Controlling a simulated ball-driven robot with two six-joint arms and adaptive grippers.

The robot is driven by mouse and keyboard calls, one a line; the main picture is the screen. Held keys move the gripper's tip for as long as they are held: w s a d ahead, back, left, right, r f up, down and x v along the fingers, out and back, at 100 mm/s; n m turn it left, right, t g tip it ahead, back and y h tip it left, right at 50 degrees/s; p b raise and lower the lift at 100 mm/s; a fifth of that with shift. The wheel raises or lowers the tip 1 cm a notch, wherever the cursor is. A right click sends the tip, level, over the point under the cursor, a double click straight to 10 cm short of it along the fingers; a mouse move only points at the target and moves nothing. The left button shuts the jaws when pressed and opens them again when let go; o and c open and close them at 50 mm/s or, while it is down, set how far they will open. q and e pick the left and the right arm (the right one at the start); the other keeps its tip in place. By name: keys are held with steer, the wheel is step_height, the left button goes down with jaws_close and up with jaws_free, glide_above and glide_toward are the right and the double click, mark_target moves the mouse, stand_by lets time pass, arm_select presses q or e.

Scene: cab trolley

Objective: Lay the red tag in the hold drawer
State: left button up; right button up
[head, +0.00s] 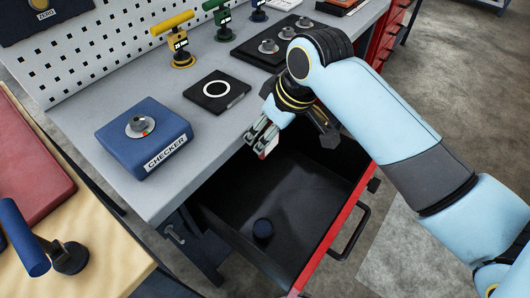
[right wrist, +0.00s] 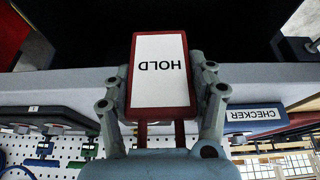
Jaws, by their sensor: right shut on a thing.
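The red tag (right wrist: 160,70) has a white face reading HOLD, upside down in the right wrist view. My right gripper (right wrist: 160,100) is shut on it, one finger at each side. In the head view my right gripper (head: 264,143) is over the back left part of the open drawer, close to the bench edge. Only a small piece of the tag (head: 268,150) shows there. The drawer (head: 308,185) is pulled out, dark inside with a red front. My left gripper is not in view.
On the grey bench are a blue CHECKER box (head: 145,150), a black square pad with a white ring (head: 217,91) and a black tray with several round knobs (head: 250,47). A wooden table (head: 95,235) stands at left. Much of the drawer floor is clear.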

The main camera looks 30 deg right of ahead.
step_height(320, 180, down, 4)
steer(key=shift+s+r+b, duration=0.1)
steer(key=shift+b, duration=1.15)
steer(key=b, duration=0.2)
glide_toward(256, 185)
steer(key=shift+d+f, duration=0.1)
steer(key=shift+f, duration=0.55)
steer(key=w, duration=0.1)
steer(key=w+a, duration=0.1)
steer(key=w, duration=0.2)
steer(key=shift+a+f+b, duration=0.15)
steer(key=shift+f+b, duration=0.15)
steer(key=shift+s+f, duration=0.1)
steer(key=shift+f, duration=0.3)
steer(key=shift+f, duration=0.1)
steer(key=o, duration=1.2)
steer(key=shift+c, duration=0.2)
steer(key=shift+r, duration=0.3)
steer(key=p+v, duration=0.2)
steer(key=v, duration=0.9)
steer(key=shift+r+p, duration=0.35)
